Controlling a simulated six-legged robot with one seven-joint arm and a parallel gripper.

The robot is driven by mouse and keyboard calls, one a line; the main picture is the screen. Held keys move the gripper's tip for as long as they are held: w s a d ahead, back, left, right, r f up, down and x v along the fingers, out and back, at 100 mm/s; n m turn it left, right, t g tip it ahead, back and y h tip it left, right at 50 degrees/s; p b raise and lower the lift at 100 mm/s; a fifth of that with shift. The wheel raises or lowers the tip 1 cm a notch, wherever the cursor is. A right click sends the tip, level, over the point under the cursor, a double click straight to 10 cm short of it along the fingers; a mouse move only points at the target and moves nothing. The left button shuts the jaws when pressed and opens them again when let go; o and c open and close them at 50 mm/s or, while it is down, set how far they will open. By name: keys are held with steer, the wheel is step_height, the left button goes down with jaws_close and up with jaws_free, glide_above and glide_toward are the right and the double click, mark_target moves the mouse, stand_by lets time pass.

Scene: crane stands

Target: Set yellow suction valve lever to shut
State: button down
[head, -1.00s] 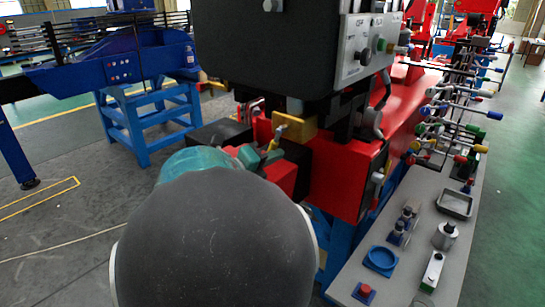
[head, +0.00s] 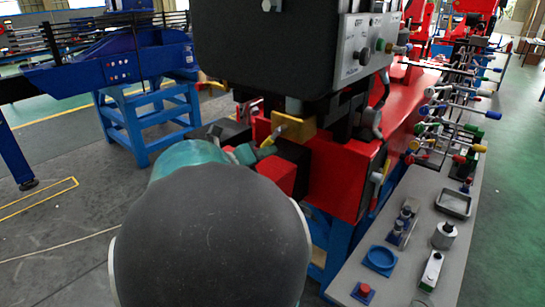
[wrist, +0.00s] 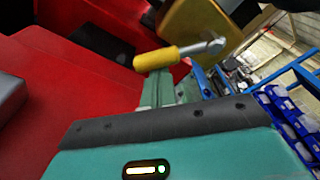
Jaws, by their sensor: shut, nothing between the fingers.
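The yellow lever (wrist: 165,57) shows in the wrist view as a short yellow grip on a thin silver rod, lying nearly level across the picture. The rod meets a bolt on a yellow plate (wrist: 188,28). In the head view the yellow plate (head: 295,127) is on the red machine below the black box. The lever there is small and partly hidden. My gripper (wrist: 165,88) is shut and empty, its green fingers just below the yellow grip in the wrist view. I cannot tell whether they touch it. In the head view my gripper (head: 244,153) is left of the plate.
A black control box (head: 275,45) hangs over the plate. A red block (head: 275,174) is close to my gripper. A grey bench (head: 415,225) with small parts and several coloured levers stands at the right. A blue stand (head: 150,118) is at the left, with open floor before it.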

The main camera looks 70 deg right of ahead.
steer(key=m, duration=0.1)
steer(key=w+r+m, duration=0.1)
steer(key=shift+w+d+m, duration=0.25)
steer(key=shift+d+m, duration=0.05)
steer(key=shift+w+d+r+m+t, duration=0.1)
steer(key=shift+w+r+m+t, duration=0.15)
steer(key=shift+m, duration=0.35)
steer(key=shift+w+d+r+m+t, duration=0.1)
steer(key=shift+w+r+m+t, duration=0.15)
steer(key=shift+m, duration=0.35)
steer(key=shift+w+d+r+m+t, duration=0.15)
steer(key=shift+w+r+m, duration=0.1)
steer(key=shift+r+m, duration=0.3)
steer(key=shift+w+d+r+m+t, duration=0.1)
steer(key=shift+w+r+m+t, duration=0.2)
steer(key=shift+m, duration=0.35)
steer(key=shift+s+r, duration=0.1)
steer(key=shift+r, duration=0.1)
steer(key=shift+f, duration=0.1)
